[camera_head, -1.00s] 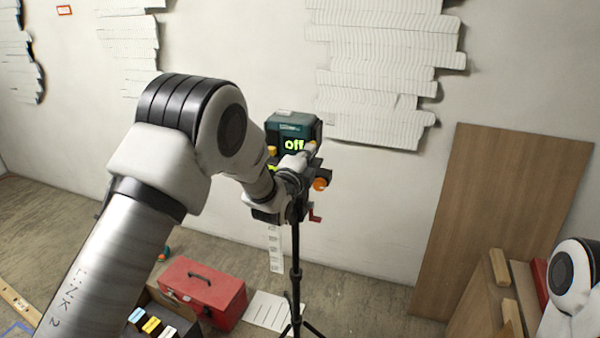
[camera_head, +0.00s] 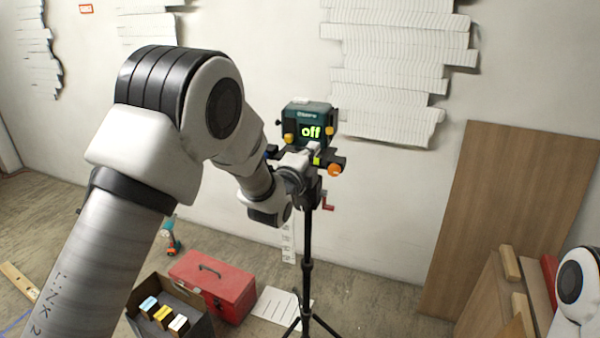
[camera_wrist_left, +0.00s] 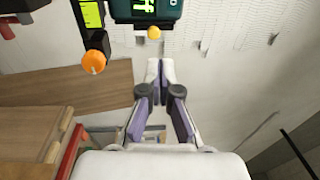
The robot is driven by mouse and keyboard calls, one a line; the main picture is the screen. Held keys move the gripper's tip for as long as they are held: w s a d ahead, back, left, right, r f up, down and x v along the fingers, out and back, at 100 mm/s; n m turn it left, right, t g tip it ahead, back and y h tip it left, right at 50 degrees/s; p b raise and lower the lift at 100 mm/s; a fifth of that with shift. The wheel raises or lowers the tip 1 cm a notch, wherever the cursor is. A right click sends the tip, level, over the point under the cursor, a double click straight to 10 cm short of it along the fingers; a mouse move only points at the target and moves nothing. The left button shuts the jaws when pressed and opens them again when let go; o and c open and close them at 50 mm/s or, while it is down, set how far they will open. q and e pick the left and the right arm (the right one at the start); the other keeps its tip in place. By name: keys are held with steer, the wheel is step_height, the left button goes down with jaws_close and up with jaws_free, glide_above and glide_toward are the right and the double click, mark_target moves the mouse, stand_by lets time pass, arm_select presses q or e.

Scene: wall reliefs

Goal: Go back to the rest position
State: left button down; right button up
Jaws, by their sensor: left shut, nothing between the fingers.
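My left gripper (camera_head: 312,150) is partly hidden by its own wrist in the head view, just in front of and below the teal device (camera_head: 309,113). In the left wrist view the left gripper (camera_wrist_left: 160,64) shows its two fingertips together with nothing between them. It is apart from the teal device (camera_wrist_left: 148,12) at the top of that view. The device stands on a black tripod and its display reads "off" in green. My right gripper is out of view; only part of my right arm shows at the lower right of the head view.
An orange knob (camera_head: 334,170) and a red crank (camera_head: 327,207) stick out beside the tripod head. A red toolbox (camera_head: 232,292) and an open box (camera_head: 197,328) with small blocks stand on the floor. A wooden panel (camera_head: 495,210) leans on the wall at right.

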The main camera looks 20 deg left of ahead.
arm_select(q)
steer(key=s+a+f+n+g, duration=0.1)
steer(key=s+f+n+g, duration=0.15)
steer(key=s+f, duration=0.8)
steer(key=s+a+f+n+g+y+b, duration=0.15)
steer(key=s+f+g, duration=0.3)
steer(key=f, duration=1.05)
steer(key=s+a+f+n+g, duration=0.1)
steer(key=s+a+f+g, duration=0.15)
steer(key=s+f, duration=0.8)
steer(key=s+f+n+g, duration=0.4)
steer(key=s+n, duration=0.3)
steer(key=s, duration=0.3)
steer(key=s+f+n+g, duration=0.5)
steer(key=s+n, duration=0.2)
steer(key=s, duration=0.4)
steer(key=shift+f+n+g, duration=0.3)
steer(key=shift+g, duration=0.05)
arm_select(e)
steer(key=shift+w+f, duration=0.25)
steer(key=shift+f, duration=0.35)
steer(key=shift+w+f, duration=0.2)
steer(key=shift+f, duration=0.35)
